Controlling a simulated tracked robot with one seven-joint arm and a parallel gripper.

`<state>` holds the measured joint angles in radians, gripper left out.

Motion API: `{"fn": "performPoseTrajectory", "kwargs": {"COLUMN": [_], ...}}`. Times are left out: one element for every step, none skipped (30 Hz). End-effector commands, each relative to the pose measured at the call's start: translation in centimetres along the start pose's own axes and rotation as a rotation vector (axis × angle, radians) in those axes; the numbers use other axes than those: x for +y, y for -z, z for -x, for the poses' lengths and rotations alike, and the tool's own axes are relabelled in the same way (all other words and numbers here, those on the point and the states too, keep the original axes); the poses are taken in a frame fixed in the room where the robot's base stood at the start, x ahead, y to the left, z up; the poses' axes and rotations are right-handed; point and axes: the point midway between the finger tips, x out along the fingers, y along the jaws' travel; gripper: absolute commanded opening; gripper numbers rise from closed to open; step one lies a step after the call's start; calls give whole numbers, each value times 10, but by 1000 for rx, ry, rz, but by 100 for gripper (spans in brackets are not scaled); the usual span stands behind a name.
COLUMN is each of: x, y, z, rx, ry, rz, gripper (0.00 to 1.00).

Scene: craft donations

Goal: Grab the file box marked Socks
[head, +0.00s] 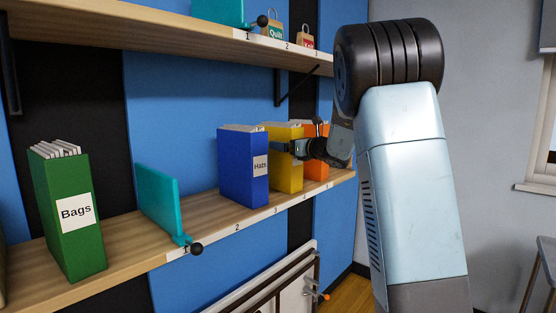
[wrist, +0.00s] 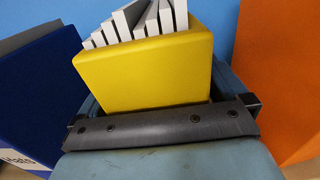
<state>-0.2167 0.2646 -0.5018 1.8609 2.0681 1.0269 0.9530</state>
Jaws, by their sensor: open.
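No box with a readable Socks label shows. A yellow file box (head: 287,177) stands upright on the lower shelf between a blue box marked Hats (head: 240,170) and an orange box (head: 317,168). My gripper (head: 300,148) is at the yellow box's front, hiding any label there. In the wrist view, the yellow box (wrist: 145,75), with white papers in its top, sits between the open fingers of my gripper (wrist: 158,95). I cannot tell whether the fingers touch it. The orange box (wrist: 280,80) is to the right, and the Hats box (wrist: 40,95) to the left.
A green box marked Bags (head: 68,215) and a teal bookend (head: 160,205) stand farther left on the lower shelf (head: 130,255). The upper shelf (head: 165,28) holds another teal bookend (head: 215,10) and small tagged padlocks (head: 274,30). The orange box is close beside my gripper.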

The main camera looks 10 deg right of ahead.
Motion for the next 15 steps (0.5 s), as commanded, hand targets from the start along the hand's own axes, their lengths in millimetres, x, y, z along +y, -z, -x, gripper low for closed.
{"fn": "performPoseTrajectory", "kwargs": {"x": [0, 0, 0, 0, 0, 0, 0, 0, 0, 0, 0, 0, 0, 0, 0], "y": [0, 0, 0, 0, 0, 0, 0, 0, 0, 0, 0, 0, 0, 0, 0], "z": [-2, -2, -2, -2, -2, -2, -2, -2, -2, -2, -2, -2, -2, -2, -2], "rx": [0, -1, -1, -1, -1, -1, -1, -1, -1, -1, -1, -1, -1, -1, -1], "ry": [0, 0, 0, 1, 1, 1, 1, 1, 1, 1, 1, 1, 1, 1, 1], "rz": [1, 1, 1, 0, 0, 0, 0, 0, 0, 0, 0, 0, 0, 0, 0], "gripper": [100, 100, 100, 100, 100, 100, 99, 96, 92, 89, 87, 83, 80, 77, 73]}}
